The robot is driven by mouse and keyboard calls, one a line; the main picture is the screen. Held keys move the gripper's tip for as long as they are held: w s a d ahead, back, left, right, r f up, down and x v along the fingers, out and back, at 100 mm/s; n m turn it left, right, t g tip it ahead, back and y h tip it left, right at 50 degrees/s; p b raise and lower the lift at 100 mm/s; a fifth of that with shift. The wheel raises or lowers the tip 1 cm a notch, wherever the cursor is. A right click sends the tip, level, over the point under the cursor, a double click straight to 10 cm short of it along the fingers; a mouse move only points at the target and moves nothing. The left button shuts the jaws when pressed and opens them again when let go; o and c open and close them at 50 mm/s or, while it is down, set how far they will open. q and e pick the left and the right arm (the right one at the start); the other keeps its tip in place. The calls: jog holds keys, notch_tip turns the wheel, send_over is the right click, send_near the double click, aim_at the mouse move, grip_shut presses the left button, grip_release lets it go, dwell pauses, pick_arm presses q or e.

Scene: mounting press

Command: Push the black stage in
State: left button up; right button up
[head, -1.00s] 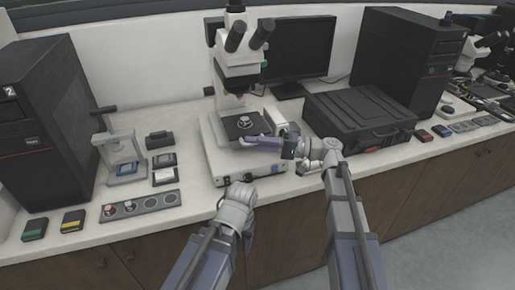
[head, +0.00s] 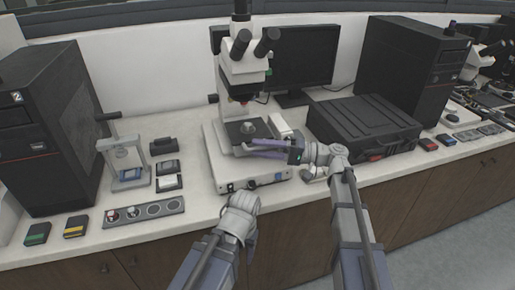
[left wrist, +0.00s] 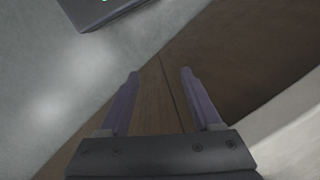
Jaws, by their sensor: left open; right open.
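The black stage (head: 240,133) is a dark flat plate on the white microscope (head: 222,160), under its objectives. A small round metal piece (head: 248,128) sits on the stage. My right gripper (head: 256,147) is open at the front edge of the stage, its purple fingers pointing left; I cannot tell whether they touch it. My left gripper is low in front of the counter in the head view, its fingers hidden behind the wrist. In the left wrist view its two fingers (left wrist: 160,85) are apart with nothing between them.
A black case (head: 362,125) lies right of the microscope, with a monitor (head: 298,70) behind. A small mounting press (head: 124,160) and a strip with round wells (head: 143,212) stand left. Some bare counter lies between the strip and the microscope.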

jog(key=d, duration=0.6)
jog(key=shift+s+d+f, duration=0.2)
jog(key=shift+s+d, duration=0.05)
